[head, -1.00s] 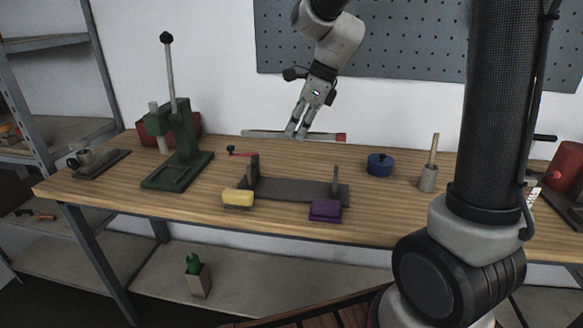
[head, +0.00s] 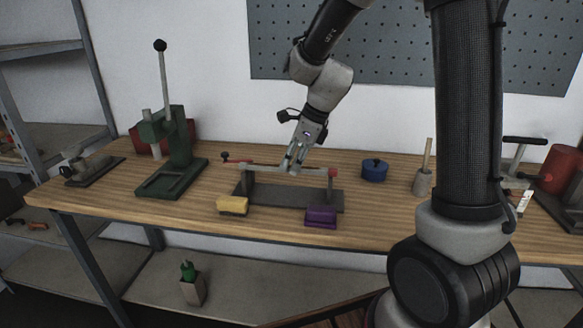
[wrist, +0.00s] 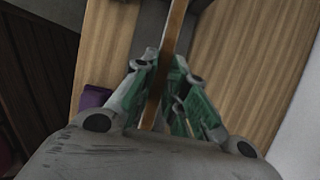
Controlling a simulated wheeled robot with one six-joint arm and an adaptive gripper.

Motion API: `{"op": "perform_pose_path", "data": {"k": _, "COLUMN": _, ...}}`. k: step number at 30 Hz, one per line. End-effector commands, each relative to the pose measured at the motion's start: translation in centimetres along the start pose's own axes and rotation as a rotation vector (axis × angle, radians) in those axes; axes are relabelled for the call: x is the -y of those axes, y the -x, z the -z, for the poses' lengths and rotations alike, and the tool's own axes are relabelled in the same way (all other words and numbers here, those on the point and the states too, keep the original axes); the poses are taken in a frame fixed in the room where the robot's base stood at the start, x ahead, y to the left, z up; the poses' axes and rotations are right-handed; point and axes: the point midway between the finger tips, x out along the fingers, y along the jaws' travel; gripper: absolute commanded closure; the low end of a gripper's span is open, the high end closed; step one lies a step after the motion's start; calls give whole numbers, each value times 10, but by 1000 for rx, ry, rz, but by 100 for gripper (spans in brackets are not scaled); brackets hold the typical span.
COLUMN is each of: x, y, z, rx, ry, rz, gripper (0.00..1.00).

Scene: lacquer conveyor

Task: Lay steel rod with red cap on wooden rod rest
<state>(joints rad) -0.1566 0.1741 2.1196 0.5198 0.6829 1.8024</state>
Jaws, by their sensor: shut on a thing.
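The steel rod (head: 265,168) with the red cap (head: 333,172) at its right end lies crosswise in my gripper (head: 291,169). My gripper is shut around the middle of the rod; the rod also shows between the fingers in the wrist view (wrist: 172,45). The rod rest (head: 290,197) looks dark grey, with a flat base and two uprights. The rod is roughly level at the height of the upright tops, one upright near each end. I cannot tell whether it touches them. In the wrist view the fingers hide part of the rod.
A yellow block (head: 232,205) and a purple block (head: 321,216) sit at the rest's front edge. A blue round pot (head: 374,170) stands to its right, a grey holder with a wooden stick (head: 422,182) farther right. A green press (head: 172,160) stands left.

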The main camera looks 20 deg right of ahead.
Motion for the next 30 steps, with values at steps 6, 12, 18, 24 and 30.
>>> {"op": "perform_pose_path", "data": {"k": 6, "x": 0, "y": -13, "z": 5, "rx": 1, "ry": 0, "rz": 2, "gripper": 100}}
{"op": "perform_pose_path", "data": {"k": 12, "x": 0, "y": -14, "z": 5, "rx": 1, "ry": 0, "rz": 1, "gripper": 100}}
{"op": "perform_pose_path", "data": {"k": 18, "x": 0, "y": -16, "z": 6, "rx": 0, "ry": 0, "rz": 0, "gripper": 68}}
{"op": "perform_pose_path", "data": {"k": 24, "x": 0, "y": -16, "z": 6, "rx": 0, "ry": 0, "rz": 0, "gripper": 64}}
{"op": "perform_pose_path", "data": {"k": 30, "x": 1, "y": -12, "z": 6, "rx": 1, "ry": 1, "rz": 2, "gripper": 64}}
